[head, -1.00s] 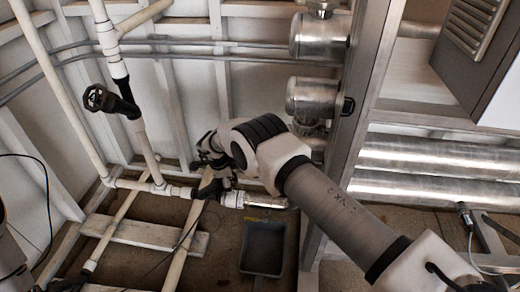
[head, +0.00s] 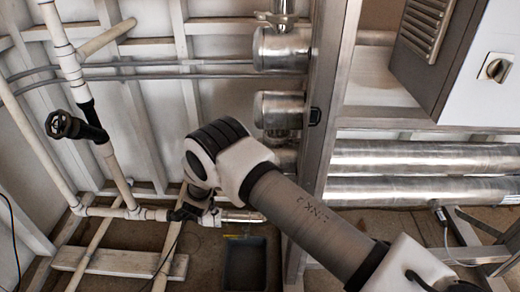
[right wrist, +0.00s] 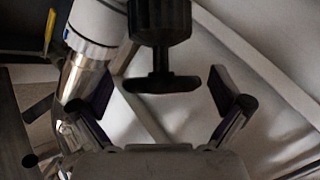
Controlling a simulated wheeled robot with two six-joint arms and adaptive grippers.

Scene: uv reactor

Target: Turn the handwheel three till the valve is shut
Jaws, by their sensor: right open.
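A black handwheel (right wrist: 160,83) shows nearly edge-on in the right wrist view, below its black valve body (right wrist: 160,22). My right gripper (right wrist: 163,98) is open, with one finger on each side of the wheel and clear gaps between. In the head view, my right forearm hides the gripper and most of that area; a black valve part (head: 188,211) shows low beside my wrist, on the floor-level pipe. Another black handwheel (head: 62,125) stands on the upright pipe at left, away from my arm. I cannot read any number on either wheel. My left gripper is not in view.
A white pipe with a metal section (right wrist: 85,75) runs close to the left finger in the right wrist view. A grey post (head: 335,110) and metal cylinders (head: 280,48) stand beside my forearm. A dark tray (head: 245,262) lies on the floor below.

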